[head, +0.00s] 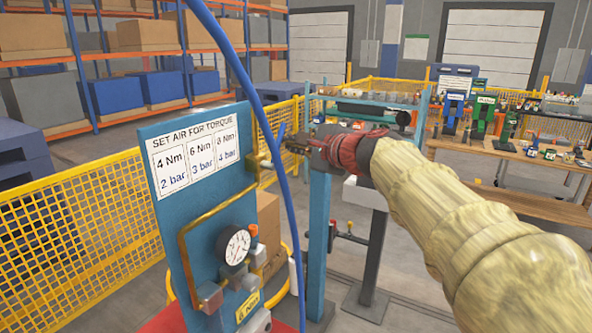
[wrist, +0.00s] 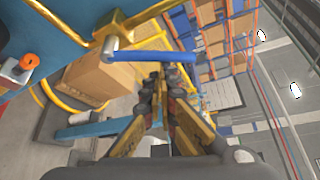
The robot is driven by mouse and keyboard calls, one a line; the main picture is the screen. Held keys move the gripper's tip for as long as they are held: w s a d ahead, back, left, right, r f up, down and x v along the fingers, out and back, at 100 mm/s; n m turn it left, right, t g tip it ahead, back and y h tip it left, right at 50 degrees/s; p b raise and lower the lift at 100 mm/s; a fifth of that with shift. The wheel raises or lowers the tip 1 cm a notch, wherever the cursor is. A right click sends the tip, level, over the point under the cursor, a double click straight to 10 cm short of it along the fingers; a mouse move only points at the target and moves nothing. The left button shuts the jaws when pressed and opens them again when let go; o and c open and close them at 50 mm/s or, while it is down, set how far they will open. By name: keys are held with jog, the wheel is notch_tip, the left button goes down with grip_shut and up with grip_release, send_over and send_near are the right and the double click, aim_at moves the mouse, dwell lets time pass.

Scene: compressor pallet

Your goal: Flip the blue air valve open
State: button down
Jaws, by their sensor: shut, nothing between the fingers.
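The blue air valve lever (head: 281,133) shows as a short blue piece by the right edge of the blue panel, tilted up from its brass fitting (head: 264,162). A blue hose hangs across it in the head view. In the wrist view the lever (wrist: 150,56) is a blue bar running right from a grey pivot on the brass pipe. My gripper (head: 292,145) is shut and empty, just right of the lever. In the wrist view its fingertips (wrist: 160,80) lie close below the lever in the picture. I cannot tell whether they touch it.
The blue panel (head: 160,220) carries a torque sign (head: 197,163), a pressure gauge (head: 233,246) and an orange knob (wrist: 29,62). The blue hose (head: 262,120) hangs in front. A blue post (head: 318,240) stands below my gripper. Yellow fencing (head: 90,230) is behind.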

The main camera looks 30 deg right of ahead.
jog(key=shift+s+a+r+n+t+b, duration=0.35)
jog(key=shift+a+r+n+b, duration=0.15)
jog(key=shift+b, duration=0.95)
jog(key=shift+s+a+r+n+t+b, duration=0.35)
jog(key=shift+a+b, duration=0.25)
jog(key=shift+b, duration=0.8)
jog(key=shift+f, duration=0.1)
